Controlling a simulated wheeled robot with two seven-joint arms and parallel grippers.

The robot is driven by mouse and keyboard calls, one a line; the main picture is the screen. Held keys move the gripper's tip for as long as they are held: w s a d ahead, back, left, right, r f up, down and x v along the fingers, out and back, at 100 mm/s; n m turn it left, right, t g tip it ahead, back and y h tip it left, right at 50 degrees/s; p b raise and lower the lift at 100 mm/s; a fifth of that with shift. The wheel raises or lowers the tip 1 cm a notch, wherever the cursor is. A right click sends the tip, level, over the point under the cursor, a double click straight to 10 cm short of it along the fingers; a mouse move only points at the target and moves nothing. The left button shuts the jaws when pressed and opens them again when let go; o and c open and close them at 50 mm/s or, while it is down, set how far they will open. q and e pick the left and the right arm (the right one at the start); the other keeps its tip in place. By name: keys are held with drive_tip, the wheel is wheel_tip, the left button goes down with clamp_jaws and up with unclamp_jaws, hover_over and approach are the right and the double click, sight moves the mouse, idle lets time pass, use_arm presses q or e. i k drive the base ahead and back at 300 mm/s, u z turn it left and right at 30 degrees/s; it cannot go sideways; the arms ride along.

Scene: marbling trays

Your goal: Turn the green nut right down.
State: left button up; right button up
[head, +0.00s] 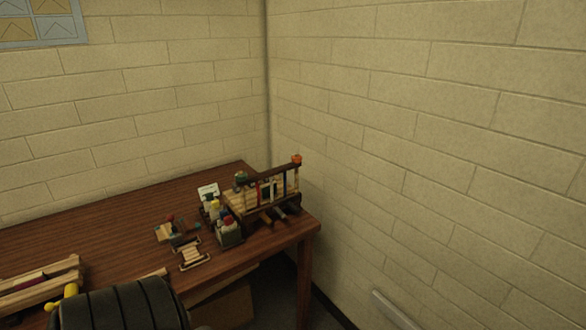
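A small green piece (240,177) shows at the top left of a wooden rack (262,192) near the table's far right corner. It may be the green nut, but it is too small to tell its shape or how far down it sits. An orange piece (296,159) caps the rack's right post. Neither of my grippers is in view.
The brown wooden table (120,212) stands against brick walls in the corner. A dark caddy (229,236) with small bottles and a small wooden frame (193,255) stand near the rack. Wooden bars (40,284) lie at the left. A dark ribbed chair-like back (120,308) blocks the front.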

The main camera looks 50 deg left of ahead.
sight(243, 177)
drive_tip(key=u, duration=0.1)
drive_tip(key=i, duration=0.7)
drive_tip(key=u, duration=0.95)
drive_tip(key=i, duration=0.45)
drive_tip(key=u, duration=0.55)
